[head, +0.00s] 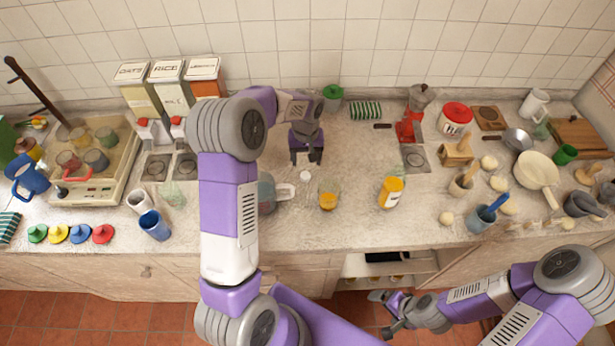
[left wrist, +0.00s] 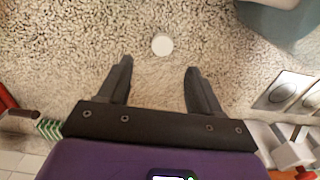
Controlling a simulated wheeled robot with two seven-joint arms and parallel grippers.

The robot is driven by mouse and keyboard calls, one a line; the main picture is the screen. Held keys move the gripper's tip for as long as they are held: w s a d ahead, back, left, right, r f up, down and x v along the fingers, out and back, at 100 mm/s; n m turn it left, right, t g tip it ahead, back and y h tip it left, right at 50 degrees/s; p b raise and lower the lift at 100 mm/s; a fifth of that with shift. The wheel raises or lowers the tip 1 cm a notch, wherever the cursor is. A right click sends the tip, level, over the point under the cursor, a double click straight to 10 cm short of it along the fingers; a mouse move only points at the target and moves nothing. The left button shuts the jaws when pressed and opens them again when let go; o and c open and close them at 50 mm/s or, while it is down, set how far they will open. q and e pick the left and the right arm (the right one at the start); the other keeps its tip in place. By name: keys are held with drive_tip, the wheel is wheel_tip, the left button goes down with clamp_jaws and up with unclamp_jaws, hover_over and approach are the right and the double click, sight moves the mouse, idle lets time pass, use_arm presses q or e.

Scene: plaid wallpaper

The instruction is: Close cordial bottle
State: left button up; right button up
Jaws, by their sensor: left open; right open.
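A yellow-orange bottle (head: 391,192) with a pale label stands upright on the counter, right of centre. I take it for the cordial bottle; I cannot tell whether its top is open. A small round white cap-like disc (head: 305,176) lies on the counter to its left. The disc also shows in the left wrist view (left wrist: 162,45), beyond the fingertips and between their lines. My left gripper (head: 307,160) points down near the disc, open and empty. It also shows in the left wrist view (left wrist: 157,65). My right gripper (head: 382,313) is open, low in front of the counter, away from the bottle.
A glass of orange liquid (head: 328,196) stands between disc and bottle. A jug (head: 267,191) stands left of the disc, partly hidden by my left arm.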

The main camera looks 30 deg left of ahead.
sight(305, 174)
use_arm(q)
drive_tip(key=shift+s+r, duration=0.15)
drive_tip(key=shift+s, duration=0.1)
drive_tip(key=shift+w+f, duration=0.1)
drive_tip(key=shift+f, duration=1.15)
drive_tip(key=f, duration=0.5)
drive_tip(key=shift+a+f, duration=0.15)
drive_tip(key=shift+a, duration=0.05)
drive_tip(key=shift+c, duration=0.4)
drive_tip(key=c, duration=1)
